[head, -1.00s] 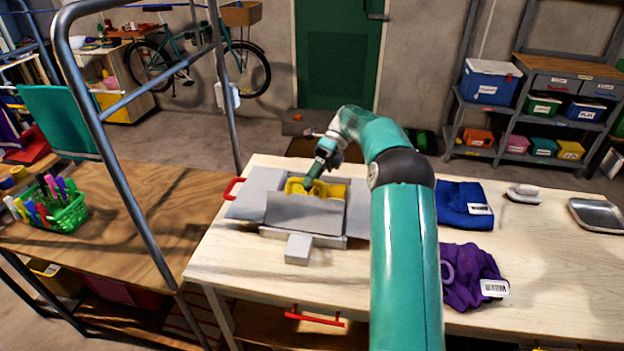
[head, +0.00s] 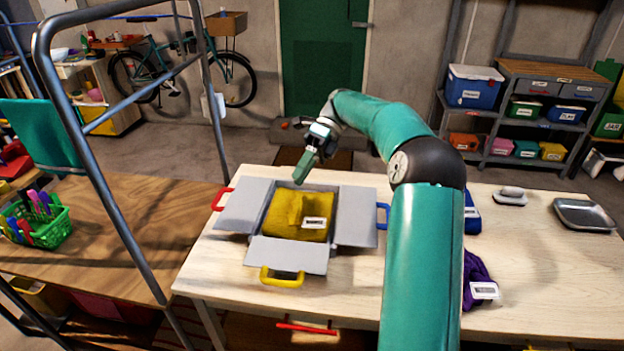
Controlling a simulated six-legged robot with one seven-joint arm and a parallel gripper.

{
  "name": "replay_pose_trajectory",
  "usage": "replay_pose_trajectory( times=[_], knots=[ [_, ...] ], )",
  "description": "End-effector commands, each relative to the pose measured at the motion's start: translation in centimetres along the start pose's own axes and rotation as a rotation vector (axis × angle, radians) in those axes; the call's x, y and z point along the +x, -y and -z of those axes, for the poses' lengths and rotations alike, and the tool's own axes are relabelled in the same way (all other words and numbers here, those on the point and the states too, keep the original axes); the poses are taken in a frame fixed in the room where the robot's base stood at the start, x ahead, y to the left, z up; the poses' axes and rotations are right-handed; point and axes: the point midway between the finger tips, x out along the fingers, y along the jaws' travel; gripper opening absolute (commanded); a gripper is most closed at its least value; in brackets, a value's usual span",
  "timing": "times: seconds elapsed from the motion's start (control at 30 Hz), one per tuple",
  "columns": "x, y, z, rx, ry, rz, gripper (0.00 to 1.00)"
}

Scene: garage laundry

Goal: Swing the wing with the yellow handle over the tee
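A grey folding board lies on the pale table with a yellow tee (head: 293,208) in its middle, a white label on the tee's right part. The wing with the yellow handle (head: 288,257) lies folded out flat at the front, off the tee. Its yellow handle (head: 282,278) is at the table's front side. The left wing (head: 244,203) has a red handle (head: 221,198), the right wing (head: 356,216) a blue handle (head: 382,215); both lie out to the sides. My gripper (head: 303,167) hangs above the board's back edge, apart from the yellow handle, apparently empty. Its finger gap does not show.
A blue cloth (head: 472,214) and a purple cloth (head: 477,277) lie right of my arm, partly hidden by it. A metal tray (head: 584,214) is farther right. A metal frame (head: 110,180) stands at left, beside a wooden bench with a green basket of pens (head: 38,222).

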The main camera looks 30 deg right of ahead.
Motion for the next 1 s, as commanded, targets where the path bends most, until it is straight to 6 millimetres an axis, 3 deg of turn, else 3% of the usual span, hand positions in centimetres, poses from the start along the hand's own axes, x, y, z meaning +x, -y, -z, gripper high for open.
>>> replay_pose_trajectory(
  times=[0.03,0.6,1.0],
  knots=[
    [0.0,-1.1,0.4,0.001,0.000,0.003,0.25],
    [2.8,-7.8,4.7,0.001,0.000,0.001,0.25],
    [3.1,-8.4,5.2,0.001,0.001,0.000,0.25]
  ],
)
